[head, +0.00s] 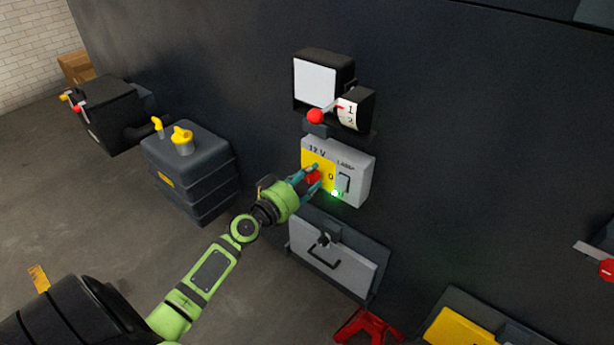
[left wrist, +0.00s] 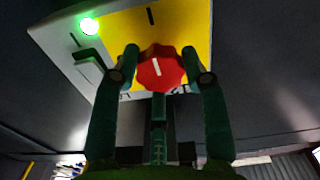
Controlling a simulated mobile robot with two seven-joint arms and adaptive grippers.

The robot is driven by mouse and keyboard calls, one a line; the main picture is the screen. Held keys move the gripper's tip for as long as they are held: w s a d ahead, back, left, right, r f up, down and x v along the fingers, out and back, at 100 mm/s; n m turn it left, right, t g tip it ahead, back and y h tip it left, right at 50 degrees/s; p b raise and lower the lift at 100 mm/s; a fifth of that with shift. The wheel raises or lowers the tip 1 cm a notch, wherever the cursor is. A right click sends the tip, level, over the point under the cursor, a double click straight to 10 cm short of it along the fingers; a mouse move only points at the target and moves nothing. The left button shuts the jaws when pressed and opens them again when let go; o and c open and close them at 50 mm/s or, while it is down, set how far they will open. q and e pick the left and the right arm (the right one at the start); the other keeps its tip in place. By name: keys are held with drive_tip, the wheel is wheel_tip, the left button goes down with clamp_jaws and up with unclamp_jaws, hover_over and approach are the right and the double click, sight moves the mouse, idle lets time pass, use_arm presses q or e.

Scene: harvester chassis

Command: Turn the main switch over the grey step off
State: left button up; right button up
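The main switch is a red knob (head: 313,177) on the yellow plate (head: 318,160) of a light-grey box marked 12 V. A "0" is printed right of the knob. My left gripper (head: 308,180) is at the knob. In the left wrist view, its fingers (left wrist: 160,60) sit on both sides of the knob (left wrist: 160,72) and appear to touch its edges. A white line on the knob points roughly toward a black bar on the plate. A green lamp (head: 335,193) on the box is lit. The grey step (head: 327,255), with a dark handle, is below. My right gripper is not in view.
Above the box are a red ball-ended lever (head: 315,116), a numbered dial (head: 349,112) and a white-faced unit (head: 315,82). A rocker switch (head: 344,181) is close beside my fingers. A dark tank (head: 190,170) with yellow caps stands left. A red stand (head: 366,326) is below.

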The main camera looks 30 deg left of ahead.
use_arm(q)
drive_tip(key=shift+a+r+n, duration=0.2)
drive_tip(key=shift+r+n, duration=0.1)
drive_tip(key=shift+n, duration=0.1)
drive_tip(key=shift+a+n, duration=0.15)
drive_tip(key=shift+n, duration=8.45)
drive_tip(key=shift+f, duration=0.1)
drive_tip(key=o, duration=1.1)
drive_tip(key=shift+a+f, duration=0.1)
drive_tip(key=shift+f, duration=0.15)
